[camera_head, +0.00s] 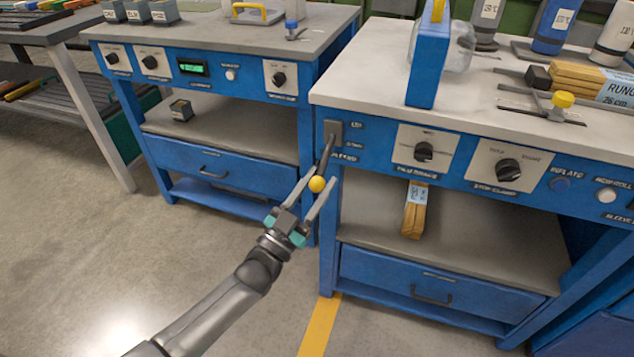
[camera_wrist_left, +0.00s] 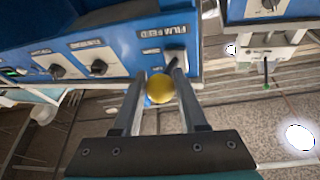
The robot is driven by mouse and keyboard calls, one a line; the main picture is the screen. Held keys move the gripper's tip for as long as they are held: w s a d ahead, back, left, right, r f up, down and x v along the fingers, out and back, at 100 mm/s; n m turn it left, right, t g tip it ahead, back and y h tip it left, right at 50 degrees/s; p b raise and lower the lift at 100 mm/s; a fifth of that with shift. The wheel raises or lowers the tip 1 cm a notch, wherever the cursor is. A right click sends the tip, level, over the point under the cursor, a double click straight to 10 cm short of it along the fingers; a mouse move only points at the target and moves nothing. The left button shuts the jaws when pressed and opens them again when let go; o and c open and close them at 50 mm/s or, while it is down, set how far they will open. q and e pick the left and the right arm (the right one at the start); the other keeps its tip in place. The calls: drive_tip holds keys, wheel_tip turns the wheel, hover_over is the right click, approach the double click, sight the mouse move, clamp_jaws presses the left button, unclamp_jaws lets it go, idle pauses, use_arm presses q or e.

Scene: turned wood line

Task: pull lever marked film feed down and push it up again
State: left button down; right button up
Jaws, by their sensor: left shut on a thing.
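The film feed lever (camera_head: 326,152) has a dark rod ending in a yellow ball knob (camera_head: 317,184). It comes out of a grey plate (camera_head: 333,130) at the left end of the blue bench front and slants downward. My left gripper (camera_head: 321,176) has its fingers on either side of the knob and is shut on it. In the left wrist view the knob (camera_wrist_left: 159,89) sits between the two fingers, with the lever plate (camera_wrist_left: 176,57) and the FILM FEED label (camera_wrist_left: 166,31) just beyond. My right gripper is not in view.
Two rotary dials (camera_head: 423,151) sit right of the lever on the same panel. Below is a shelf (camera_head: 380,225) with a wooden bundle (camera_head: 414,210), then a drawer (camera_head: 440,280). A second blue bench (camera_head: 215,165) stands to the left. The floor in front is clear.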

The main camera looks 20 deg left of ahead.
use_arm(q)
drive_tip(key=shift+d+f, duration=0.1)
drive_tip(key=shift+f, duration=0.1)
drive_tip(key=c, duration=0.7)
unclamp_jaws()
drive_tip(key=shift+w, duration=0.1)
drive_tip(key=shift+o, duration=1.2)
drive_tip(key=shift+r, duration=0.1)
drive_tip(key=shift+s+a+f, duration=0.2)
drive_tip(key=shift+s+a, duration=0.05)
drive_tip(key=shift+s, duration=0.3)
drive_tip(key=p+v, duration=0.3)
drive_tip(key=v, duration=1.1)
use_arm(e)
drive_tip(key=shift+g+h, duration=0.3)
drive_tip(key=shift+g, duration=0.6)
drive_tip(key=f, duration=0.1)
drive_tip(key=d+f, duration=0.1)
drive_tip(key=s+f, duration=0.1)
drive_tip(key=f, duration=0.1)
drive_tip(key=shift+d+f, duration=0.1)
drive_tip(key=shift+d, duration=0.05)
